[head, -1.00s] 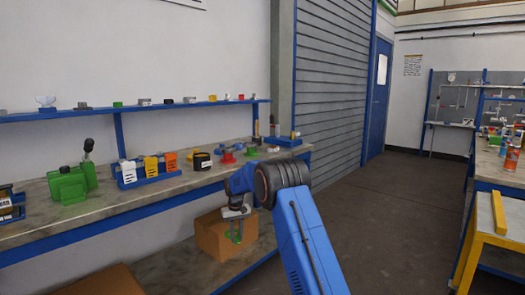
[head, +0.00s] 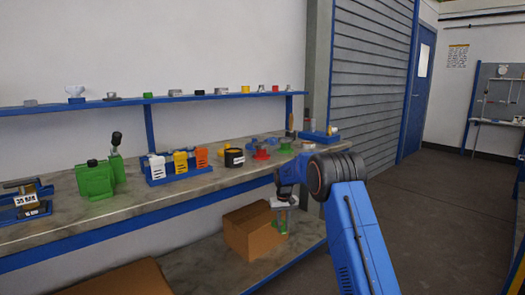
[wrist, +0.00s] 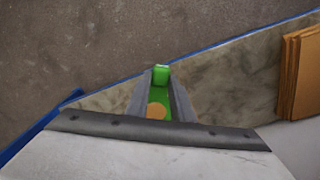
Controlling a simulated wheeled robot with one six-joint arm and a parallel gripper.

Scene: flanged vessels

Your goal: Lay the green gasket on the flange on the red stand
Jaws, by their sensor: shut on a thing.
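The green gasket (wrist: 158,96) is held between the two fingers of my gripper (wrist: 157,108) in the wrist view. The fingers hide part of it, and an orange-brown patch shows through its middle. In the head view my gripper (head: 283,222) hangs in front of the bench, below the benchtop level. The red stand (head: 261,155) is on the bench toward its right end, with a grey flange (head: 261,145) on top. My gripper is apart from the stand, lower and slightly right of it in the picture.
A black cylinder (head: 234,158), a blue rack (head: 178,175) of labelled boxes and a green device (head: 96,178) stand on the bench. A blue tray (head: 320,137) is at its right end. A cardboard box (head: 250,236) sits on the lower shelf. Floor is open to the right.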

